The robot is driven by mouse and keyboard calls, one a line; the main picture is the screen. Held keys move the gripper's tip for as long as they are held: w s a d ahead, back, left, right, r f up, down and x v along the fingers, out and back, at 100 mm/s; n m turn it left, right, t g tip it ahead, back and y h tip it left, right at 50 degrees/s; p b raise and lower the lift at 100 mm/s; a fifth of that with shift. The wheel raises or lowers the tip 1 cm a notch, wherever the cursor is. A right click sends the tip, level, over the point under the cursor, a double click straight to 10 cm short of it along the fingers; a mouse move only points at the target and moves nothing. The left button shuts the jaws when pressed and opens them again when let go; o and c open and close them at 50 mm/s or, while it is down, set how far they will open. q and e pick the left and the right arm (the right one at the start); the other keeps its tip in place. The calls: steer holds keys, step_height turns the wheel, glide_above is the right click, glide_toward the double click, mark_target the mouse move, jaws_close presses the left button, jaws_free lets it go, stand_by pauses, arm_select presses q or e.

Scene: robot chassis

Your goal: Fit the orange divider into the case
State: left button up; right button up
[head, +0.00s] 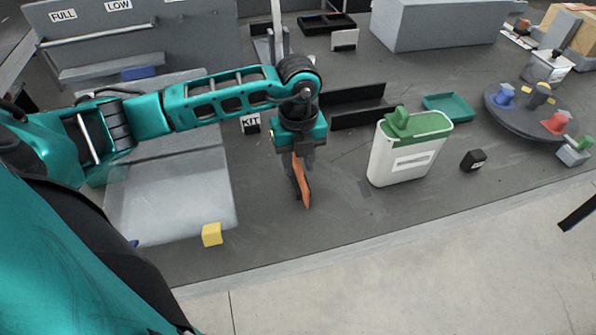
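My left gripper (300,166) points down over the grey bench, left of the white box with the green lid. It is shut on the orange divider (303,188), a thin plate that hangs upright and slightly tilted below the fingers. Whether its lower end touches the bench is hard to tell. Two low black walls (352,94) stand behind and right of my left gripper; I cannot tell if they are the case. A black compartment tray (326,22) lies at the back. A dark piece at the right edge may be part of my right gripper; its state does not show.
The white box with a green lid (404,158) stands right of the divider. A teal tray (450,107), a small black block (473,160) and a round turntable (520,118) are further right. A yellow block (212,235) sits at the front left. Bench front is mostly clear.

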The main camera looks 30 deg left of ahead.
arm_select(q)
steer(key=shift+f, duration=0.85)
steer(key=shift+c, duration=0.3)
jaws_close()
